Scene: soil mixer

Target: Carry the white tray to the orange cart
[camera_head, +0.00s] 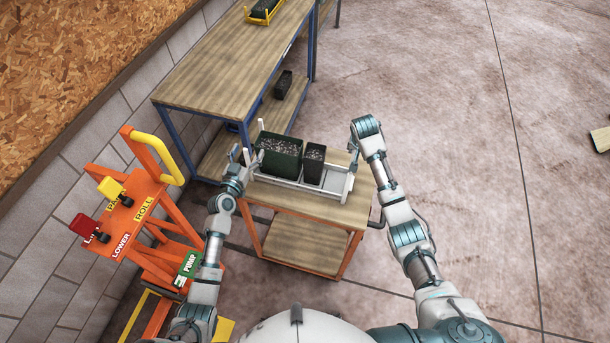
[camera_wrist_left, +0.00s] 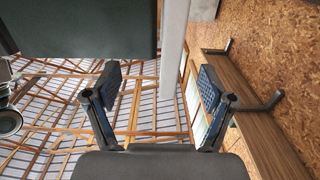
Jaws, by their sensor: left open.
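The white tray (camera_head: 325,189) rests on the wooden top of a small orange-framed cart (camera_head: 325,209). It holds a large dark green pot (camera_head: 280,160) and a smaller dark pot (camera_head: 314,166), both filled with soil. My left gripper (camera_head: 247,158) is open at the tray's left end. In the left wrist view, the open fingers (camera_wrist_left: 160,90) have a white upright post (camera_wrist_left: 173,50) between them in the picture; contact cannot be told. My right gripper (camera_head: 353,158) is at the tray's right end by its upright. Its fingers are too small and partly hidden to judge.
A long blue-framed workbench (camera_head: 225,65) stands behind, with a yellow tray (camera_head: 262,12) on top and a dark pot (camera_head: 283,85) on its lower shelf. Orange lift controls (camera_head: 130,205) stand at the left. The concrete floor (camera_head: 460,120) at the right is mostly free.

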